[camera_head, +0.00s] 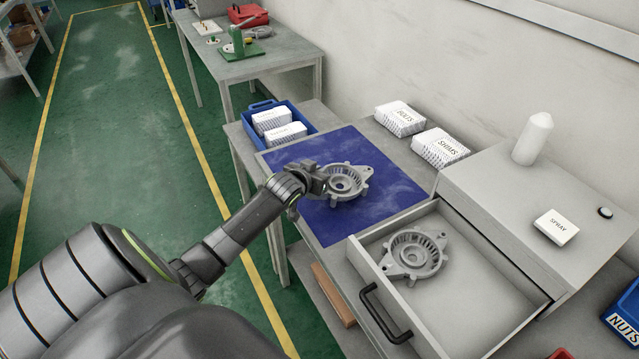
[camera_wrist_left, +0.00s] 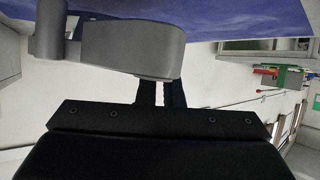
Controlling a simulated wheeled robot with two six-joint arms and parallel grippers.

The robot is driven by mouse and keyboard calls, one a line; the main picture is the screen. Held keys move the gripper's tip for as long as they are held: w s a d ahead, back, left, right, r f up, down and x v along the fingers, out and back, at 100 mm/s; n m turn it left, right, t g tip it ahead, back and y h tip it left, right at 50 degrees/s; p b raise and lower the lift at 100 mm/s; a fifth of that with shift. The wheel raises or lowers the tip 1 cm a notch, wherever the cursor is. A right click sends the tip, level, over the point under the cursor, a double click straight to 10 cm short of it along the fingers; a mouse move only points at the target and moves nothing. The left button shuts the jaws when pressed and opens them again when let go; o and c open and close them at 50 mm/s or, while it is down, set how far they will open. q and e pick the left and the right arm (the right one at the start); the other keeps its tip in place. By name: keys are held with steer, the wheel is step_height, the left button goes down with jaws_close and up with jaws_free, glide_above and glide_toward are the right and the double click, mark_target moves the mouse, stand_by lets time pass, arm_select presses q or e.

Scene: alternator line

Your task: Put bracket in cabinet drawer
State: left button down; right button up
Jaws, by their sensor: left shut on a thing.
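A grey round metal bracket (camera_head: 345,182) with a slotted ring and lugs is at the blue mat (camera_head: 388,202) on the table. My left gripper (camera_head: 318,180) is shut on the bracket's left edge. In the left wrist view the bracket's grey wall (camera_wrist_left: 130,48) fills the top, with the two dark fingers (camera_wrist_left: 160,92) against it. I cannot tell whether the bracket touches the mat. A second, similar bracket (camera_head: 414,255) lies in the left part of the open cabinet drawer (camera_head: 462,322). The drawer is pulled out from the grey cabinet (camera_head: 540,215). My right gripper is in neither view.
The drawer's right part is bare. White boxes marked bolts (camera_head: 400,118) and shims (camera_head: 440,148) stand behind the mat. A blue bin (camera_head: 250,128) with white boxes is at its back left. A white bottle (camera_head: 532,138) and a spray-labelled box (camera_head: 556,228) stand on the cabinet. The drawer's black handle (camera_head: 385,314) sticks out in front.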

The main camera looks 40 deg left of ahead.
arm_select(q)
step_height(320, 180, up, 6)
steer(key=shift+w+d+f+b, duration=0.1)
steer(key=shift+d+f+b, duration=0.05)
steer(key=shift+f+b, duration=0.15)
steer(key=s+d+r+m+g+h+b, duration=0.1)
steer(key=s+d+r+m+g+h, duration=0.1)
steer(key=s+d+m+h, duration=0.4)
steer(key=s+d+r+m+g+h+b, duration=0.1)
steer(key=s+d+r+m+g+h, duration=0.2)
steer(key=s+d, duration=1)
steer(key=d+m+h, duration=0.3)
steer(key=d+m, duration=0.1)
steer(key=d, duration=0.1)
steer(key=shift+r+h+b, duration=0.3)
steer(key=shift+h, duration=0.1)
steer(key=shift+d, duration=0.1)
